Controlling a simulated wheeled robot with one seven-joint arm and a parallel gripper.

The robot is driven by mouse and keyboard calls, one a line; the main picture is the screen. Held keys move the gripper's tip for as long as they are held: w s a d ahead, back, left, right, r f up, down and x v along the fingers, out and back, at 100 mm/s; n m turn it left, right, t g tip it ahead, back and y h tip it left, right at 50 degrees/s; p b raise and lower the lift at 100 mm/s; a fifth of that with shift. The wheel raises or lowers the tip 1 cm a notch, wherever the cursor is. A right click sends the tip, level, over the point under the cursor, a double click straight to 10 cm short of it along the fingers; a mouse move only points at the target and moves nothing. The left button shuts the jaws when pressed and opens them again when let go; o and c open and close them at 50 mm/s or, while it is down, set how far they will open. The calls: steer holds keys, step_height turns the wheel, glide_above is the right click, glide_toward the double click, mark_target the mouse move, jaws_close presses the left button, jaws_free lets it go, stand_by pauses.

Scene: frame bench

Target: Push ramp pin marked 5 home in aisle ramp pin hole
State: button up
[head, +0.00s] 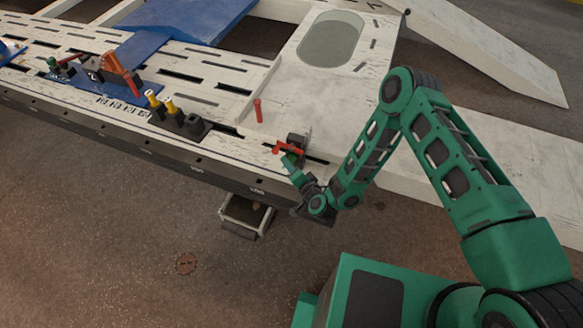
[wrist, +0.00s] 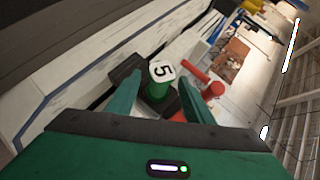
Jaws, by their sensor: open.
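The ramp pin marked 5 (wrist: 161,73) has a white top with a black 5 and a green body below it. It stands between the two green fingers of my gripper (wrist: 162,84) in the wrist view. The fingers are open on either side of it, and a gap shows at each side. In the head view my gripper (head: 287,160) is low at the front edge of the white deck (head: 240,148), and the pin cannot be made out there. The aisle ramp pin hole is hidden, so I cannot tell how deep the pin sits.
A red piece (head: 288,148) lies close by my gripper, beside a dark upright block (head: 298,140). A red pin (head: 258,110) stands farther back. A dark holder (head: 182,122) with yellow pins is to the left. The deck behind the red pin is clear.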

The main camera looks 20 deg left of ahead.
jaws_close()
steer(key=shift+s, duration=0.1)
stand_by(0.3)
steer(key=shift+c, duration=0.4)
jaws_free()
steer(key=shift+w, duration=0.2)
steer(key=v, duration=1)
steer(key=shift+s+d, duration=0.25)
steer(key=shift+r, duration=0.15)
